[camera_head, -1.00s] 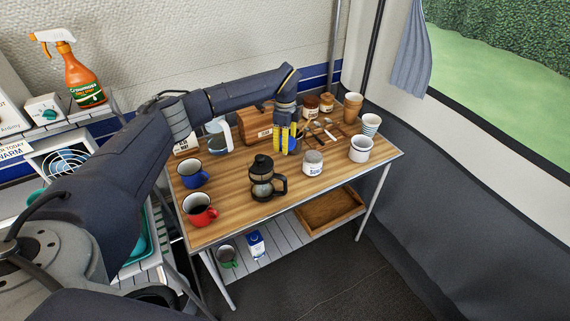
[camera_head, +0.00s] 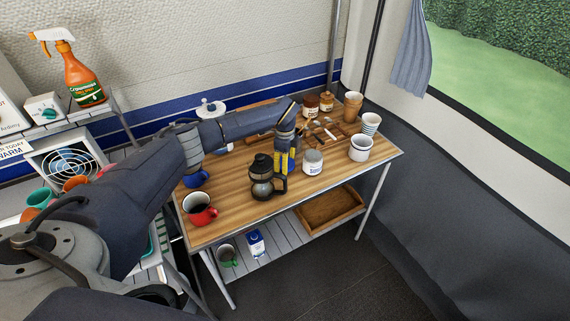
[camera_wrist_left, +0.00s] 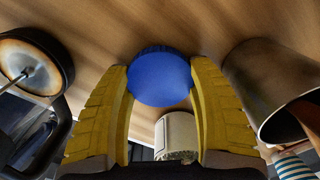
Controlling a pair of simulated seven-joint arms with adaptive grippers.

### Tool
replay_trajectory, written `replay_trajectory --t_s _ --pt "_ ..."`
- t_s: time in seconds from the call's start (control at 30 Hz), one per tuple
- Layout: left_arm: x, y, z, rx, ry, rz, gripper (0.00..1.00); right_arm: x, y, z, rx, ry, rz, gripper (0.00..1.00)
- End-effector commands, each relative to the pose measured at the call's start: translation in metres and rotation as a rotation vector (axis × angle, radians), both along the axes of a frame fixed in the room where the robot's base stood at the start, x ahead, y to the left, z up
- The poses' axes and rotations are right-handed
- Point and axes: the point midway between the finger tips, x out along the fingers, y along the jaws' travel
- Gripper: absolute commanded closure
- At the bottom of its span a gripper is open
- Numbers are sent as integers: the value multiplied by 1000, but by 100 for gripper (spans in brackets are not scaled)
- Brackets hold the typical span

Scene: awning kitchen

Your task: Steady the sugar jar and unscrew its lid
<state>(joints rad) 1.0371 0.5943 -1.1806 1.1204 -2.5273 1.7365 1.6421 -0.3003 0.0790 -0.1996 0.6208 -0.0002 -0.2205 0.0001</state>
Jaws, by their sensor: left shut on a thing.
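The sugar jar (camera_head: 313,163), pale with a label, stands upright on the wooden table, just right of my left gripper (camera_head: 285,165) in the head view. The gripper points down between the jar and the dark coffee press (camera_head: 262,178). In the left wrist view its yellow fingers (camera_wrist_left: 160,100) are shut on a round blue piece (camera_wrist_left: 160,76) that looks like a lid. The head view does not show this piece clearly. I cannot tell whether the jar's top is open. My right gripper is not in view.
A red mug (camera_head: 201,212) and a blue mug (camera_head: 196,178) stand at the left of the table. Cups (camera_head: 360,148) stand at the right, and small jars (camera_head: 311,106) at the back. The front right tabletop is fairly clear.

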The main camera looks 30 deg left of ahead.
Motion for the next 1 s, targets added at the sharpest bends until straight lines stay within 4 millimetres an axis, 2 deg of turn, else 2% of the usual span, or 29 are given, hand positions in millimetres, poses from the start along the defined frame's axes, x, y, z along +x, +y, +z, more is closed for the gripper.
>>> replay_trajectory --t_s 0.43,0.47,0.63,1.0 --pt "0 0 -7 0 0 0 77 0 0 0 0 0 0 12" --pt "0 0 -8 0 0 0 39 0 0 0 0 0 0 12" --pt "0 0 -7 0 -1 -1 20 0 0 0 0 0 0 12" --pt "1 0 -1 0 -3 -1 18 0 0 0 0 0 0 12"
